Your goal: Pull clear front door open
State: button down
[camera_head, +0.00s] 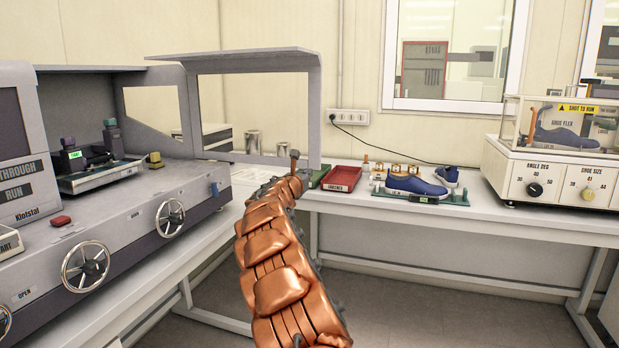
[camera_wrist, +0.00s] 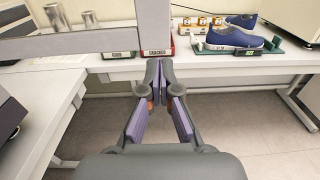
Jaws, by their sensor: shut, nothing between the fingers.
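The clear front door (camera_head: 312,110) is a grey frame around a see-through pane. It stands swung out from the grey machine (camera_head: 130,215) at left, to the right of the machine's far end. In the wrist view the door's lower rail (camera_wrist: 85,42) and right post (camera_wrist: 154,25) show at top. My gripper (camera_wrist: 160,66) is shut and empty, its fingertips close below the lower end of that post; I cannot tell whether they touch it. In the head view my gripper (camera_head: 294,156) is mostly hidden by my copper-coloured arm, near the door's lower right corner.
Behind the door is a white bench (camera_head: 450,212) with a red tray (camera_head: 341,178), a blue shoe (camera_head: 413,186) and a clear-covered tester (camera_head: 550,165) at right. Handwheels (camera_head: 86,266) stick out of the machine's front. The floor (camera_head: 400,300) between the benches is free.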

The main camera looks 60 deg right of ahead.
jog(key=s+a+b, duration=0.1)
jog(key=a+b, duration=0.1)
jog(key=a, duration=0.5)
jog(key=shift+s+a, duration=0.25)
jog(key=shift+s, duration=0.05)
dwell(0.3)
jog(key=s+a+r+m+g+y+p, duration=0.1)
jog(key=s+a+r+m+g+p, duration=0.15)
jog(key=s+a+m, duration=0.45)
jog(key=s+a+r+m+g+y+p, duration=0.1)
jog(key=s+a+r+m+g, duration=0.15)
jog(key=a+m, duration=0.5)
jog(key=s+a+f+m+y+p, duration=0.25)
jog(key=a+f, duration=0.25)
jog(key=a, duration=0.5)
jog(key=s+a+f+m+t+y+p, duration=0.1)
jog(key=s+a+f+y, duration=0.3)
jog(key=a, duration=0.7)
jog(key=s+a+f+m+y+p, duration=0.1)
jog(key=s+a+f+m+y, duration=0.25)
jog(key=a, duration=0.65)
jog(key=s+a+f+y+p, duration=0.1)
jog(key=s+a, duration=0.3)
jog(key=a, duration=0.5)
jog(key=s+a+f+n+g+y+p, duration=0.1)
jog(key=s+a+f+y, duration=0.3)
jog(key=a, duration=0.6)
jog(key=shift+s+f+y, duration=0.25)
jog(key=shift+s+y, duration=0.05)
jog(key=shift+s, duration=0.4)
